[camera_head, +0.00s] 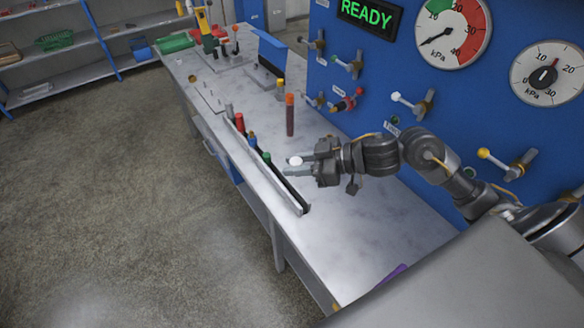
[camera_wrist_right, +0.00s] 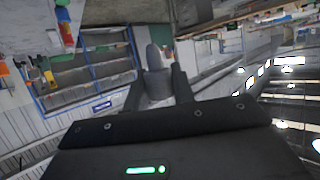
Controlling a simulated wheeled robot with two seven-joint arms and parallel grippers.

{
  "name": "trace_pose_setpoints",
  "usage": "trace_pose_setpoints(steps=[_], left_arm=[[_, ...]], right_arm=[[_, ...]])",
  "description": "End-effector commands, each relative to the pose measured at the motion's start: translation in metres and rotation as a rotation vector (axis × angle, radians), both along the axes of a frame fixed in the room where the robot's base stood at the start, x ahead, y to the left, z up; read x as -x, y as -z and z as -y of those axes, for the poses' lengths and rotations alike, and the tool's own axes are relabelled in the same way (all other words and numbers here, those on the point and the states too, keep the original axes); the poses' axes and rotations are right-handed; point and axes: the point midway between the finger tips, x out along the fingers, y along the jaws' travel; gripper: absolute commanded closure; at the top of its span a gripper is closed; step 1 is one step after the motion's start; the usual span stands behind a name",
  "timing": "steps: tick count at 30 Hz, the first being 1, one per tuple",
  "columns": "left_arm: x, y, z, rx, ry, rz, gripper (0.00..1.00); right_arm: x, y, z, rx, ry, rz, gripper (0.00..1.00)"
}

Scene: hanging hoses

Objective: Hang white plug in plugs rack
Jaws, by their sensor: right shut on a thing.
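My right gripper (camera_head: 302,166) is shut on the white plug (camera_head: 296,161), whose round white end shows between the fingers in the head view. In the right wrist view a pale grey, round-tipped piece (camera_wrist_right: 154,60) stands between the two dark fingers. The plugs rack (camera_head: 262,168) is a long narrow strip along the table's left edge. Red, blue and green plugs stand in it. The gripper is beside the near part of the rack, close to the green plug (camera_head: 266,158). I cannot tell whether the white plug touches the rack. My left gripper is not in view.
The table (camera_head: 365,225) is mostly clear near me. A brown cylinder with an orange top (camera_head: 290,115) stands behind the gripper. A blue panel (camera_head: 375,75) with gauges and protruding valve handles rises at the right. A purple object (camera_head: 392,274) lies at the near edge.

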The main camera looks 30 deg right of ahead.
Motion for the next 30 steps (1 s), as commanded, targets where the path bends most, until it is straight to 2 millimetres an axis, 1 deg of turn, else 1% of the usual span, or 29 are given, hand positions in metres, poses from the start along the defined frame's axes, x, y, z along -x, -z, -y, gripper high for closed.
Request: trace_pose_setpoints(steps=[1,4,6,9,11,15,18,20,23,28,30], left_arm=[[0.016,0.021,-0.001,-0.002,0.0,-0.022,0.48],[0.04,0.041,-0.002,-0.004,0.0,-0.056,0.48],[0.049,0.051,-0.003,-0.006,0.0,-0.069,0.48],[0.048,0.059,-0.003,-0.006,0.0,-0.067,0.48],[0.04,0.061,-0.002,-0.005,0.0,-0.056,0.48],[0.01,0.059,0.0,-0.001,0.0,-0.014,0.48],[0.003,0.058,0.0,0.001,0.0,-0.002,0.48],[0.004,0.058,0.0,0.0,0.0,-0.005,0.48],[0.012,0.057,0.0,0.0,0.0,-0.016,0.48],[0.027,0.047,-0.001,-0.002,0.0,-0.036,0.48],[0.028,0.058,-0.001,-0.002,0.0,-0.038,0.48]], right_arm=[[-0.008,0.027,0.005,-0.006,0.039,-0.004,0.97],[-0.026,0.059,0.016,-0.008,0.123,-0.002,0.97],[-0.037,0.078,0.022,-0.006,0.171,-0.004,0.97],[-0.047,0.096,0.028,0.0,0.218,-0.008,0.97],[-0.051,0.102,0.03,0.004,0.234,-0.008,0.97],[-0.054,0.104,0.031,0.006,0.246,-0.009,0.97],[-0.054,0.103,0.031,0.006,0.244,-0.009,0.97],[-0.054,0.103,0.031,0.006,0.243,-0.01,0.97],[-0.054,0.103,0.031,0.006,0.243,-0.01,0.97],[-0.053,0.1,0.03,0.006,0.242,-0.013,0.97],[-0.053,0.114,0.03,0.005,0.242,-0.012,0.97]])
